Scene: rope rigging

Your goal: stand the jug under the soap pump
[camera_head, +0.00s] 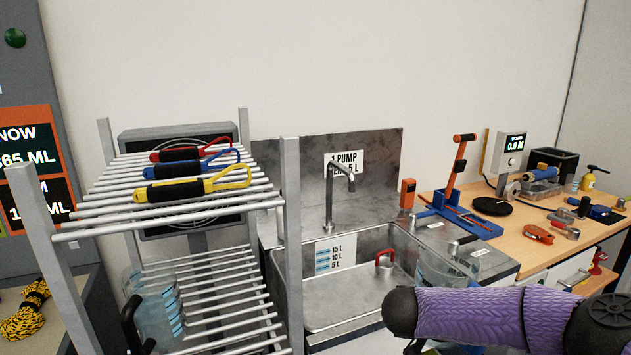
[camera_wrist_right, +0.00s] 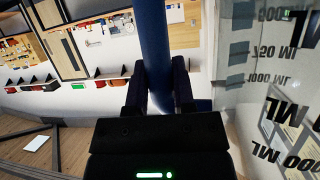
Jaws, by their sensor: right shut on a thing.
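My right gripper (camera_wrist_right: 160,85) is shut on a blue upright bar, which looks like the handle (camera_wrist_right: 154,35) of a clear jug. The jug's wall (camera_wrist_right: 245,95) with ML marks fills the right of the right wrist view, its print upside down there. In the head view a clear jug (camera_head: 447,268) shows at the sink's right end, partly hidden by my purple right arm; my right gripper cannot be made out there. A yellow pump bottle (camera_head: 588,182) with a dark top stands at the bench's far right. My left gripper is not in view.
A rod rack (camera_head: 290,220) stands left, with clear jugs (camera_head: 160,305) below. Tools and a blue stand (camera_head: 460,215) crowd the wooden bench.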

